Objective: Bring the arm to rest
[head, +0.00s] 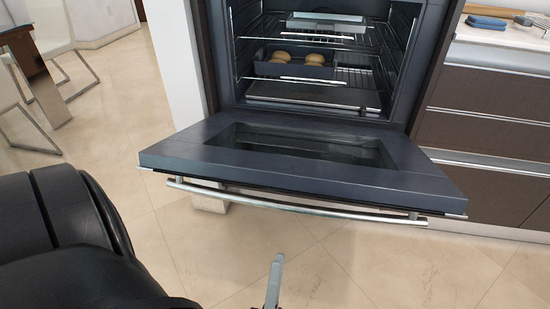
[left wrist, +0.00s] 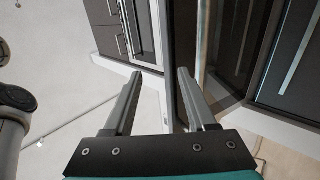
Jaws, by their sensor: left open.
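My left gripper (left wrist: 156,98) is open and empty in the left wrist view, its two fingers apart with nothing between them. In the head view, part of a gripper finger (head: 274,282) shows at the bottom middle, in front of and below the open oven door (head: 180,153). It looks apart from the door's handle bar (head: 290,205). My black arm (head: 70,240) fills the lower left. The right gripper is not in view.
The oven door hangs open, jutting over the floor. Inside the oven, a dark tray (head: 268,68) with round buns (head: 281,56) sits on a wire rack. Drawers (head: 480,110) stand right. Chairs (head: 68,30) and a table are at the far left. Floor (head: 370,265) in front is clear.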

